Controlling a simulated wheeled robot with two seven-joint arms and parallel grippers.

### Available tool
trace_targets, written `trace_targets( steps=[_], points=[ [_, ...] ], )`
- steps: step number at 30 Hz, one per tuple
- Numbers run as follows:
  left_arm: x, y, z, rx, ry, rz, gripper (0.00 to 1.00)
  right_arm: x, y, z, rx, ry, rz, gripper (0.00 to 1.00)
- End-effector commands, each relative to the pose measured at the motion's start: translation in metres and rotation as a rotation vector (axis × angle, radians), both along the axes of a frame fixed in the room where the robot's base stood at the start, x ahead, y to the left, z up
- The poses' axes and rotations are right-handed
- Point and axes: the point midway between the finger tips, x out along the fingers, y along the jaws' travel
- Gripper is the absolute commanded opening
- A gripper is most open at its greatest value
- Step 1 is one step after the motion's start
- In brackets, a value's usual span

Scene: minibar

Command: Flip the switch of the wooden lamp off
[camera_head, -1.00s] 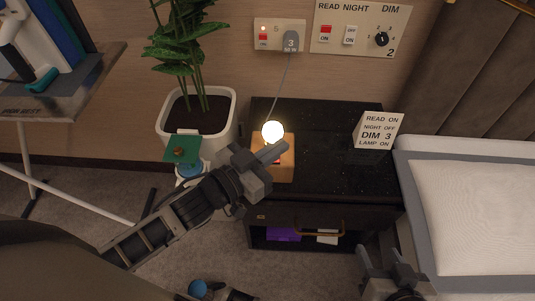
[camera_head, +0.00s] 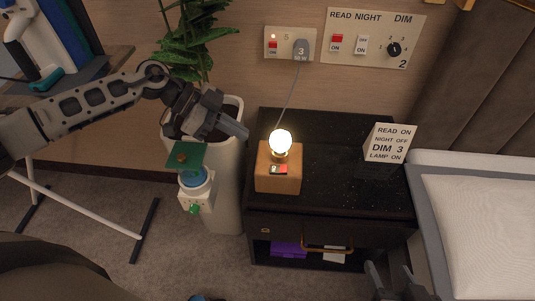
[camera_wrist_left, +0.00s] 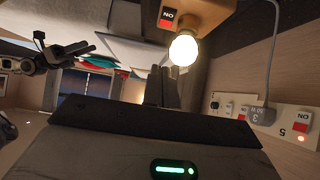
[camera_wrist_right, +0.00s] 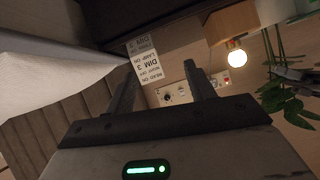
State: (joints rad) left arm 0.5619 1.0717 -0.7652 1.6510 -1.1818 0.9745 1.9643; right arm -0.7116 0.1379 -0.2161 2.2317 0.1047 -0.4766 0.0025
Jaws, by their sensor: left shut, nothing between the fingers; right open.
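The wooden lamp (camera_head: 278,181) stands on the black nightstand, upright, with its round bulb (camera_head: 281,141) glowing. A small red and black rocker switch (camera_head: 278,170) is on its front face. In the left wrist view the switch (camera_wrist_left: 168,17) shows an "ON" label and a red part, beside the lit bulb (camera_wrist_left: 183,50). My left gripper (camera_head: 244,132) is shut and empty, left of the bulb and apart from the lamp, in front of the plant pot. My right gripper (camera_wrist_right: 158,80) is open and empty; in the head view it shows only partly at the bottom edge, right of the nightstand drawer.
A white plant pot (camera_head: 228,190) stands left of the nightstand (camera_head: 335,185). A sign card (camera_head: 390,143) reading "DIM 3, LAMP ON" stands at its right. The wall holds a socket plate (camera_head: 278,42) with the lamp's plug and a switch panel (camera_head: 375,38). A bed (camera_head: 480,200) lies right.

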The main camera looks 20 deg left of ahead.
Motion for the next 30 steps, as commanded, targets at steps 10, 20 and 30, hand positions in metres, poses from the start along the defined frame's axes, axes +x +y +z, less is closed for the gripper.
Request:
trace_targets(
  steps=[10,20,30],
  points=[
    [0.012,-0.045,-0.035,-0.005,0.000,-0.004,0.00,0.001,0.000,-0.004,-0.002,-0.006,0.000,0.54],
    [0.022,-0.078,-0.084,-0.002,0.002,0.000,0.00,0.004,0.000,-0.006,-0.001,-0.026,0.000,0.54],
    [0.022,-0.080,-0.100,0.000,-0.003,-0.002,0.00,0.003,0.000,-0.007,-0.003,-0.030,0.003,0.54]
  ],
)
